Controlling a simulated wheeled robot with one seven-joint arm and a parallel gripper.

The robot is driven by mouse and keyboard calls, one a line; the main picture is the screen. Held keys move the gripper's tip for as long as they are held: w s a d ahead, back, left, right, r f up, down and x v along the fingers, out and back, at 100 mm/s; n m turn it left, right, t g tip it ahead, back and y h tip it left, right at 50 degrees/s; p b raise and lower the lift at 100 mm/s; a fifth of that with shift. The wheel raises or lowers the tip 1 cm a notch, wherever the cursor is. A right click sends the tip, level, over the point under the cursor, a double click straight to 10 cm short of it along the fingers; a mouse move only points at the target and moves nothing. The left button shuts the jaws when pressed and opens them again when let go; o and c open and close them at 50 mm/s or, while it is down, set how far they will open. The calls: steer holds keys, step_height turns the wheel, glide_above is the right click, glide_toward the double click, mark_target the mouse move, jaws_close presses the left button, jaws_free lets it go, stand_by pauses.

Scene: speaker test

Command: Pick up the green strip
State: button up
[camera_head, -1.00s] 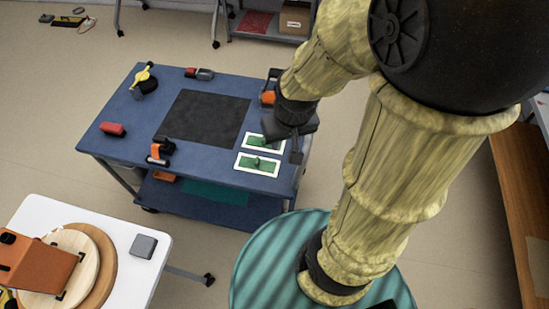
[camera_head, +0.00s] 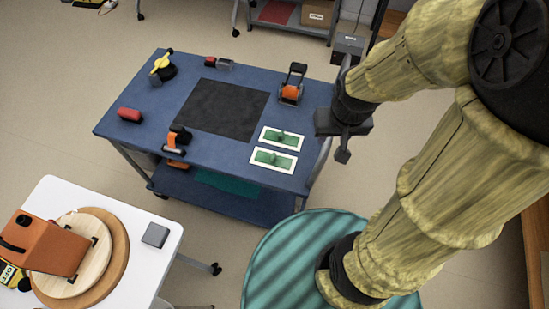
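Two green strips lie in white frames near the right end of the blue table: a farther green strip (camera_head: 291,140) and a nearer green strip (camera_head: 264,157). Each has a small green raised piece at its middle. My gripper (camera_head: 342,156) hangs pointing down, to the right of both strips and apart from them, by the table's right edge in the picture. Its fingers are small and dark, so I cannot tell whether they are open or shut. I see nothing held in it.
The blue table (camera_head: 125,101) bears a dark mat (camera_head: 222,108), an orange-and-black tool (camera_head: 291,88), another orange tool (camera_head: 174,149), a red block (camera_head: 130,115) and a yellow-and-black tool (camera_head: 162,68). A teal sheet (camera_head: 228,183) lies on its lower shelf. A white table (camera_head: 150,216) stands front left.

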steer(key=w+a+f+m+g+p, duration=0.2)
steer(key=w+a+f+m, duration=0.2)
steer(key=w+a+f, duration=0.7)
steer(key=w+a, duration=0.1)
steer(key=a, duration=0.2)
steer(key=shift+g, duration=0.3)
steer(key=shift+a, duration=0.1)
glide_above(273, 155)
steer(key=f, duration=1.2)
steer(key=shift+s+a+f, duration=0.1)
steer(key=shift+s+a, duration=0.1)
steer(key=shift+a, duration=0.15)
steer(key=shift+d+f, duration=0.2)
steer(key=shift+f, duration=0.3)
steer(key=f, duration=0.4)
steer(key=shift+w+d+f, duration=0.1)
steer(key=shift+d, duration=0.1)
